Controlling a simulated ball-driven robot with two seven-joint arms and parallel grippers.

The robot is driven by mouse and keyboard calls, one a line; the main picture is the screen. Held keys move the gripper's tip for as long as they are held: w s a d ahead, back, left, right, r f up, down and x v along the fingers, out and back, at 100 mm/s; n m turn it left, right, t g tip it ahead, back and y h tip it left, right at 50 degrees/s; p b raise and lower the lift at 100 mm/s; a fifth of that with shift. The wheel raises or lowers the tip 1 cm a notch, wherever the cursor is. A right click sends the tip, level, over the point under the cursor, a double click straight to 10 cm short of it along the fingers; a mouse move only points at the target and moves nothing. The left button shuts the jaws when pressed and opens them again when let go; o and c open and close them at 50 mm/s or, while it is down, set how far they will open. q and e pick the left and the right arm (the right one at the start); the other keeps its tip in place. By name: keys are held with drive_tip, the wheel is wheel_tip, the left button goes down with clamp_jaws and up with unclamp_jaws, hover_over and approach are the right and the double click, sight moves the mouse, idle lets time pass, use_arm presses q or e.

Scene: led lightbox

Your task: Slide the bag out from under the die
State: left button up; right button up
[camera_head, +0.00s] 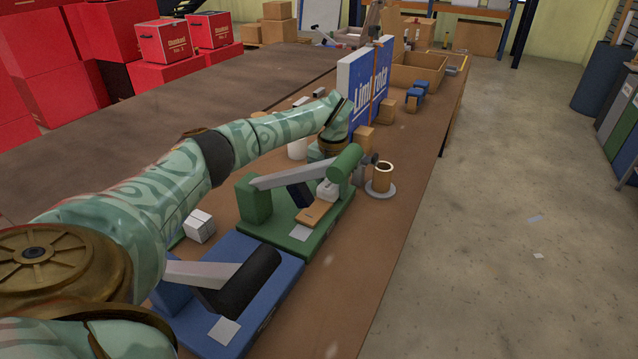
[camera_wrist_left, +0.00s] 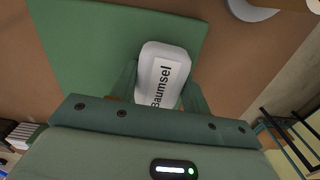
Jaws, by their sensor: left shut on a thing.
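A white rounded bag (camera_head: 328,189) with a label reading "Baumsel" sits on the green press base (camera_head: 335,215), below a green cylindrical head (camera_head: 345,163) on a grey lever. This head may be the die; I cannot tell for sure. My left gripper (camera_head: 326,150) reaches down behind the head, which hides its fingers in the head view. In the left wrist view the gripper (camera_wrist_left: 160,82) has a finger on each side of the bag (camera_wrist_left: 165,65) and is shut on it. The bag is over the green plate (camera_wrist_left: 75,45). My right gripper is not in view.
A wooden block (camera_head: 314,214) lies on the green base beside the bag. A brass cup on a grey flange (camera_head: 382,180) stands close on the right. A blue press (camera_head: 258,285) is in front, a white box (camera_head: 199,226) left, and a blue sign (camera_head: 365,95) behind. The table's right strip is clear.

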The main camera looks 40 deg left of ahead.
use_arm(q)
drive_tip(key=shift+w+a+f+b, duration=0.15)
drive_tip(key=shift+w+b, duration=0.1)
drive_tip(key=shift+w, duration=0.15)
drive_tip(key=shift+w+a+f+b, duration=0.1)
drive_tip(key=shift+w+b, duration=0.1)
drive_tip(key=shift+w, duration=0.15)
drive_tip(key=shift+w+r, duration=0.15)
drive_tip(key=shift+r, duration=0.05)
drive_tip(key=o, duration=1.3)
wheel_tip(320, 180, up, 16)
drive_tip(key=p, duration=0.5)
drive_tip(key=shift+r, duration=0.2)
drive_tip(key=shift+r, duration=0.1)
